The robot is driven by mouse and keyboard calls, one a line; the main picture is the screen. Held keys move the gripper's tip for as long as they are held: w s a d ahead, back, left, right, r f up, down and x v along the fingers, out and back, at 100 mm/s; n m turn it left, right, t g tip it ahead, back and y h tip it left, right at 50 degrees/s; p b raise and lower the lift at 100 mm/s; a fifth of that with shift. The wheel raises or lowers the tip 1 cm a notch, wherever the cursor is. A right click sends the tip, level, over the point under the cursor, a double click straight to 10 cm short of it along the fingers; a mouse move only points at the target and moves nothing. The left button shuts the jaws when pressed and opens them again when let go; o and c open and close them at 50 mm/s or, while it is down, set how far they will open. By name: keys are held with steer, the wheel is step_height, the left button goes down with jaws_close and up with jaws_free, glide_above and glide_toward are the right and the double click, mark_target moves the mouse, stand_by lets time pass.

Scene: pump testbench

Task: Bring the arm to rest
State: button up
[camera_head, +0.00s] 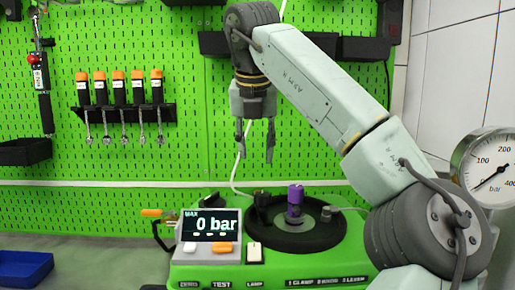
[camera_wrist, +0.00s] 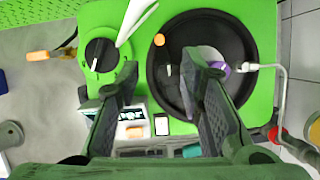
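My arm reaches from the lower right of the head view up and over to the left, with the wrist pointing down. My gripper (camera_head: 255,150) hangs in the air above the green pump testbench (camera_head: 330,270), in front of the green pegboard. Its two fingers are apart with nothing between them. The wrist view also shows the gripper (camera_wrist: 160,85) open over the bench, its fingers framing the gap between the black knob and the round black basin. The gripper touches nothing that I can see.
On the bench stand a display (camera_head: 210,225) reading 0 bar and a black basin (camera_head: 335,235) with a purple part (camera_head: 295,200). A pressure gauge (camera_head: 490,170) is at the right. A blue tray (camera_head: 25,268) lies at the left.

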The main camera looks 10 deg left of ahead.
steer(key=shift+f, duration=0.1)
steer(key=x, duration=1.2)
steer(key=shift+w, duration=0.1)
steer(key=shift+a, duration=0.15)
steer(key=v, duration=1.3)
steer(key=x, duration=1.2)
steer(key=shift+w+f, duration=0.1)
steer(key=shift+f, duration=0.15)
steer(key=shift+f+n, duration=0.15)
steer(key=shift+n, duration=0.25)
steer(key=shift+s+a+n+y, duration=0.2)
steer(key=shift+a+n+y, duration=0.25)
steer(key=shift+n, duration=0.35)
